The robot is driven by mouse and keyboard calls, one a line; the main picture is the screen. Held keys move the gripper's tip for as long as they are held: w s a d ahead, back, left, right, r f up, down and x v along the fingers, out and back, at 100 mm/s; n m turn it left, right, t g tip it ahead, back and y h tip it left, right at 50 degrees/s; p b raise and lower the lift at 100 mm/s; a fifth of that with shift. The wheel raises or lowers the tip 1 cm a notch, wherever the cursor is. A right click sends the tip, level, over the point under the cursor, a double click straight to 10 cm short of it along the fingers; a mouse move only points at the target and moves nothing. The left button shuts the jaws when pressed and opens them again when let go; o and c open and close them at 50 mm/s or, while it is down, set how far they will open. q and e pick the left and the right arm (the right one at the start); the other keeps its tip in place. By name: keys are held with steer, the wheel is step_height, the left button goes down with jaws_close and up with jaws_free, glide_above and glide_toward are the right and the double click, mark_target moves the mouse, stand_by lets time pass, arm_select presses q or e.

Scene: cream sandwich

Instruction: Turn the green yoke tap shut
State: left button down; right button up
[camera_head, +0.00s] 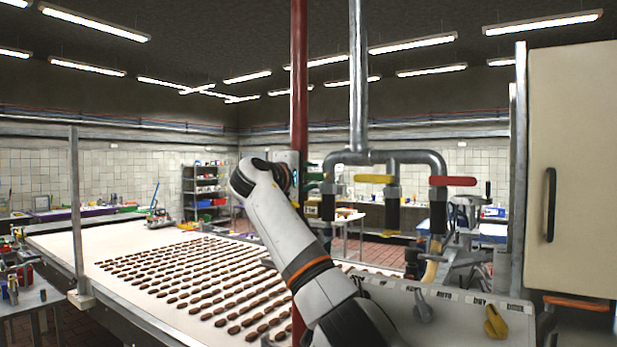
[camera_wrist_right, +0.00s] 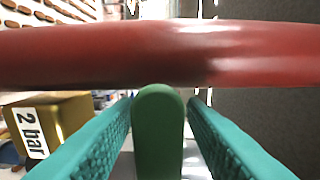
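The green tap handle (camera_wrist_right: 158,132) shows end-on in the right wrist view, an upright rounded bar. My right gripper (camera_wrist_right: 160,100) has its two teal fingers on either side of it. Narrow gaps show beside the handle, so the fingers look open around it, not clamped. In the head view my right arm reaches up to the left branch of the pipe yoke (camera_head: 408,156). There the wrist hides most of the green tap; only a bit of green (camera_head: 314,177) shows. My left gripper is not in view.
A red post (camera_head: 299,75) stands by my right wrist and crosses the wrist view above the handle. A yellow tap (camera_head: 373,179) and a red tap (camera_head: 453,181) hang to the right. A yellow "2 bar" block (camera_wrist_right: 62,122) is beside the fingers. A cream cabinet (camera_head: 572,160) stands right.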

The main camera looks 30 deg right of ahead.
steer(key=b+v, duration=0.6)
steer(key=v, duration=0.6)
steer(key=shift+d, duration=0.15)
steer(key=shift+f, duration=0.1)
